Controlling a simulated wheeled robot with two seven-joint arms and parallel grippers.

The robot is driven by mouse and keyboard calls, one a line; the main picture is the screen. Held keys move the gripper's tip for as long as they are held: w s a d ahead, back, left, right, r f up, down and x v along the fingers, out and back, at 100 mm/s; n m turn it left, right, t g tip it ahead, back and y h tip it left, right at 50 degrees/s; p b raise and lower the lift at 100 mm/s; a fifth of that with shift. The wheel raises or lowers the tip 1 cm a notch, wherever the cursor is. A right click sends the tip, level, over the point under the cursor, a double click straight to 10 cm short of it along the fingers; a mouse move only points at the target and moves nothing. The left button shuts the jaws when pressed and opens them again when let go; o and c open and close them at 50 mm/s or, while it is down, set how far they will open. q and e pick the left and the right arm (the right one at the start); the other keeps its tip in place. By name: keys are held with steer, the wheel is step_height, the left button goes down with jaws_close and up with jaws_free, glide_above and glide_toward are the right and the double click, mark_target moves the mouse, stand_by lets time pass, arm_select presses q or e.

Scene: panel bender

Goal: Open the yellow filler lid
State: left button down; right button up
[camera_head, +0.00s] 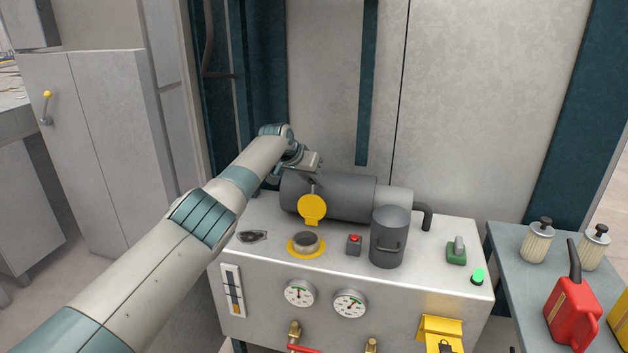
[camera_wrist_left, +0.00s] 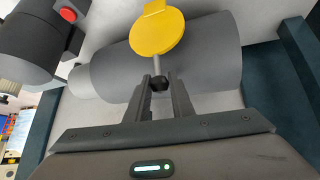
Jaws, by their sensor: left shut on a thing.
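The yellow filler lid (camera_head: 312,208) stands raised, its round face showing, above and behind the filler neck (camera_head: 305,241). The neck has a yellow ring around it and its dark mouth is uncovered. In the left wrist view the lid (camera_wrist_left: 158,32) has a short grey stem ending in a black knob (camera_wrist_left: 158,84). My left gripper (camera_head: 311,179) is above the lid, in front of the grey cylinder. Its fingers (camera_wrist_left: 160,90) are shut on the knob. Whether the lid's lower tab is joined to the ring is unclear. My right gripper is out of view.
The large grey cylinder (camera_head: 345,197) lies close behind the lid. A red button box (camera_head: 354,245) and an upright dark canister (camera_head: 388,240) stand right of the neck. A green-based switch (camera_head: 457,252) is further right. A side table holds a red can (camera_head: 572,310).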

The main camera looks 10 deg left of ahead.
arm_select(q)
steer(key=shift+f, duration=0.15)
steer(key=c, duration=1.5)
jaws_free()
steer(key=shift+c, duration=0.2)
steer(key=shift+w+a+f, duration=0.1)
steer(key=shift+w, duration=0.1)
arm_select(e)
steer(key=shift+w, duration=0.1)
arm_select(q)
steer(key=shift+s+r, duration=0.15)
steer(key=shift+r, duration=0.05)
steer(key=shift+r, duration=0.15)
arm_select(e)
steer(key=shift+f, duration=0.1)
arm_select(q)
steer(key=shift+b+v, duration=0.35)
steer(key=shift+v, duration=0.75)
steer(key=b+v, duration=0.4)
steer(key=v, duration=1)
steer(key=shift+s, duration=0.2)
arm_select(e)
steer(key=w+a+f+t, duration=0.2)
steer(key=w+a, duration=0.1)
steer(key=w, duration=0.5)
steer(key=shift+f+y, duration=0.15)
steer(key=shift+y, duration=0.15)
